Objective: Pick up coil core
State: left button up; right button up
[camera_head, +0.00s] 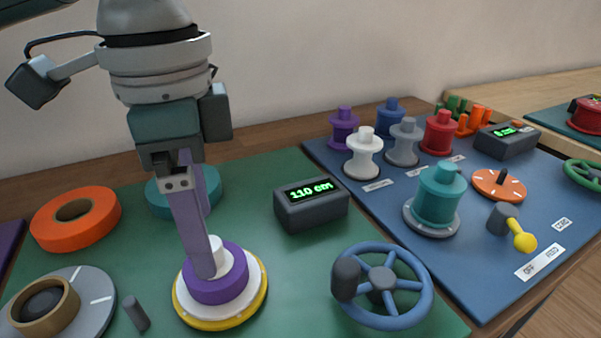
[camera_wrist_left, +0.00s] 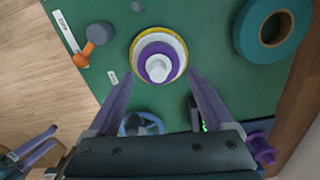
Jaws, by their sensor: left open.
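What I take to be the coil core (camera_head: 216,246) is a white peg standing in a purple ring (camera_head: 225,288), on a white and yellow round base (camera_head: 262,293) at the front of the green mat. In the left wrist view the core (camera_wrist_left: 158,67) shows from above, centred in the purple ring. My left gripper (camera_head: 212,240) is open above it, pointing down. In the head view its near finger covers part of the core and ring. In the left wrist view its fingertips (camera_wrist_left: 160,78) lie apart on either side. My right gripper (camera_wrist_left: 54,136) shows small there, fingers apart.
A blue handwheel (camera_head: 382,285) and a display box (camera_head: 311,204) stand to the right. A teal ring (camera_head: 170,205), an orange ring (camera_head: 76,219), a grey disc with a tan ring (camera_head: 45,309) and a grey peg (camera_head: 136,313) lie left. Several spools stand on the blue mat (camera_head: 475,290).

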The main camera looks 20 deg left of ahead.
pick_arm(q)
notch_tip(320, 180, down, 5)
jog(key=shift+d+r+b, duration=0.1)
jog(key=shift+d+b, duration=0.05)
jog(key=shift+b, duration=0.55)
grip_shut()
